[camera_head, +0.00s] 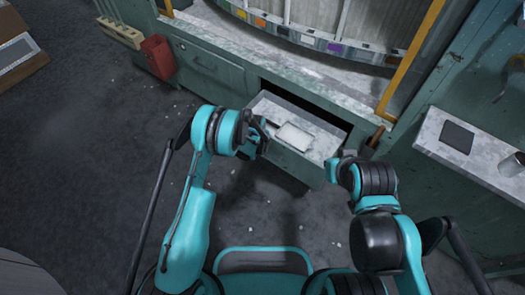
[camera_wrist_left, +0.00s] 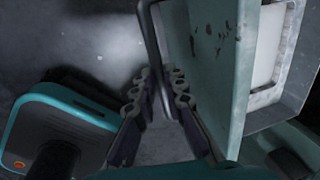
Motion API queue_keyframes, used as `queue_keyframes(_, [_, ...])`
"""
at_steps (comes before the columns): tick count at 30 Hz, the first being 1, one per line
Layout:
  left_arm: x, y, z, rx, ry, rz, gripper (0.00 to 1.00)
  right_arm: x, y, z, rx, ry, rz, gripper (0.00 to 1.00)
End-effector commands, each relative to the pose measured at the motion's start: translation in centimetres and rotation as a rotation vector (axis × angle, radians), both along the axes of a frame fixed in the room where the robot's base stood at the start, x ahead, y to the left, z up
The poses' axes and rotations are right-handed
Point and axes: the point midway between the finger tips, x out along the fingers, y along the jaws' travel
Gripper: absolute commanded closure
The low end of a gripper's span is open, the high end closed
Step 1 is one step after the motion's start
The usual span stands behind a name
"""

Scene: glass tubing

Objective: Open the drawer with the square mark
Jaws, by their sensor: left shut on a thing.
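The drawer (camera_head: 313,172) stands pulled out of the green cabinet, its inside exposed. A pale flat block (camera_head: 294,136) lies in it; a pale block also shows at the right of the left wrist view (camera_wrist_left: 268,47). My left gripper (camera_head: 264,135) is at the left end of the drawer front. In the left wrist view, its fingers (camera_wrist_left: 160,85) are shut on the drawer's dark bar handle (camera_wrist_left: 151,42). My right gripper (camera_head: 340,163) is beside the drawer's right front corner; its fingers are too small to read. No square mark is visible on the drawer front.
A closed drawer (camera_head: 205,65) is to the left in the same cabinet. A red box (camera_head: 158,57) hangs at the cabinet's left end. A side counter (camera_head: 480,165) at the right holds a dark square plate (camera_head: 457,137) and a metal cup (camera_head: 513,164).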

Motion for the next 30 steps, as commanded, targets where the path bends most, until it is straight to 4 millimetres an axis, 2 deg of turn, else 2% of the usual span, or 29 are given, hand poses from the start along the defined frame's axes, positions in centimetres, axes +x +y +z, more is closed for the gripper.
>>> queue_keyframes(10, [0.1, 0.0, 0.1, 0.000, -0.001, 0.000, 1.00, 0.0, 0.0, 0.0, 0.000, 0.000, 0.000, 1.00])
queue_keyframes(11, [0.1, 0.0, 0.1, 0.000, -0.001, 0.000, 0.81, 0.0, 0.0, 0.0, 0.000, 0.000, 0.000, 1.00])
queue_keyframes(12, [0.1, 0.0, 0.1, 0.000, -0.001, 0.000, 0.70, 0.0, 0.0, 0.0, 0.000, 0.000, 0.000, 1.00])
queue_keyframes(13, [0.0, 0.0, 0.1, 0.000, -0.001, 0.000, 0.68, 0.0, 0.0, 0.0, 0.000, 0.000, 0.000, 1.00])
queue_keyframes(23, [0.0, 0.0, 0.3, 0.000, -0.001, 0.000, 0.68, 0.0, 0.0, 0.0, 0.000, 0.000, 0.000, 1.00])
queue_keyframes(26, [-0.1, 0.1, 1.3, 0.000, -0.001, 0.000, 0.68, 0.0, 0.0, 0.0, 0.000, 0.000, 0.000, 1.00])
queue_keyframes(30, [-0.6, 0.5, 3.9, 0.000, -0.001, 0.001, 0.68, 0.0, 0.0, 0.0, 0.000, 0.000, 0.000, 1.00])
